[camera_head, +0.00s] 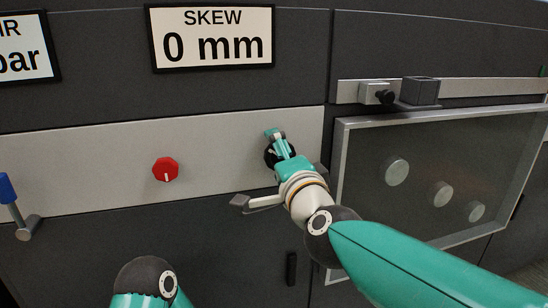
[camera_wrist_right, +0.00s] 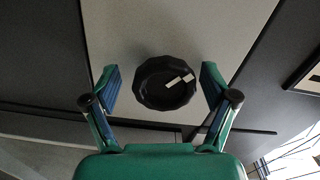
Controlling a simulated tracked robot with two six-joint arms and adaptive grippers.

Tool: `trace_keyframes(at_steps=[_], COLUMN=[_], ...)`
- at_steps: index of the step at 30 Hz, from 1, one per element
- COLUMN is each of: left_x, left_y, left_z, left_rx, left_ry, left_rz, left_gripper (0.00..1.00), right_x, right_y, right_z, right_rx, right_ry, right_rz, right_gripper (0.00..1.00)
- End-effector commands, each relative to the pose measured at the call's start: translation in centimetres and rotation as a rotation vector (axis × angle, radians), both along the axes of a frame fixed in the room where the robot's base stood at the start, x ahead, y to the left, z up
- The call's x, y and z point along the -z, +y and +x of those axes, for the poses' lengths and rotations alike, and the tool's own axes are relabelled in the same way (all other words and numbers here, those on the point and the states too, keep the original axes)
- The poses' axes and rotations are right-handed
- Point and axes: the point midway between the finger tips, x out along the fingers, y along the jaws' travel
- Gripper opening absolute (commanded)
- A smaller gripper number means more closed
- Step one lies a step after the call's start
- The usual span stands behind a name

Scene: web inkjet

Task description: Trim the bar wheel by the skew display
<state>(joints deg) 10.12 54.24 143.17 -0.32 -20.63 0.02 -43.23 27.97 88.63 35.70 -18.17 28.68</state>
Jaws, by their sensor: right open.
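The skew display (camera_head: 213,37) is a white panel reading "SKEW 0 mm". Below and right of it, my right gripper (camera_head: 276,141) is at the light panel strip. In the wrist view, a black faceted wheel (camera_wrist_right: 160,98) with white marks lies between the fingers of my right gripper (camera_wrist_right: 161,88). The gripper is open, with a visible gap on either side of the wheel. In the head view, the gripper mostly hides this wheel. I see no bar on it, and cannot tell whether it is the bar wheel. My left gripper is out of view.
A red knob (camera_head: 165,169) sits left on the light strip. A blue-ended lever (camera_head: 8,190) stands at the far left. At right is a framed window (camera_head: 352,185) under a rail (camera_head: 490,88) with a dark block. A cut-off display (camera_head: 25,50) ends in "bar".

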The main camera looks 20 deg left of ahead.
Motion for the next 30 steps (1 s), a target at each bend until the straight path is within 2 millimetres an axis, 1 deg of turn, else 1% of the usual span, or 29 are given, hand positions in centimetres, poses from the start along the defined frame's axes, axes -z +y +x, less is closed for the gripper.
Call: trace_keyframes(at_steps=[6, 11, 14, 24, 30], left_x=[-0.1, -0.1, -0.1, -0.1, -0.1], left_y=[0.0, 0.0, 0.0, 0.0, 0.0], left_z=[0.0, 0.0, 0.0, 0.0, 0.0], left_rx=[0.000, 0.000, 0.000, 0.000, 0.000], left_ry=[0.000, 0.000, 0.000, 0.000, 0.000], left_rz=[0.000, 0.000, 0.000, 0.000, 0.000], left_gripper=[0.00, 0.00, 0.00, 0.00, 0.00], right_x=[-0.2, -0.3, -0.3, -0.2, 0.0], right_y=[-0.2, -0.8, -1.6, -5.3, -6.5], right_z=[-0.1, -1.0, -2.2, -7.8, -9.7], right_rx=[0.002, 0.002, 0.002, 0.000, 0.001], right_ry=[-0.003, -0.003, -0.005, -0.003, -0.001], right_rz=[0.002, 0.003, 0.002, 0.003, 0.001], right_gripper=[0.85, 0.85, 0.85, 0.85, 0.85])
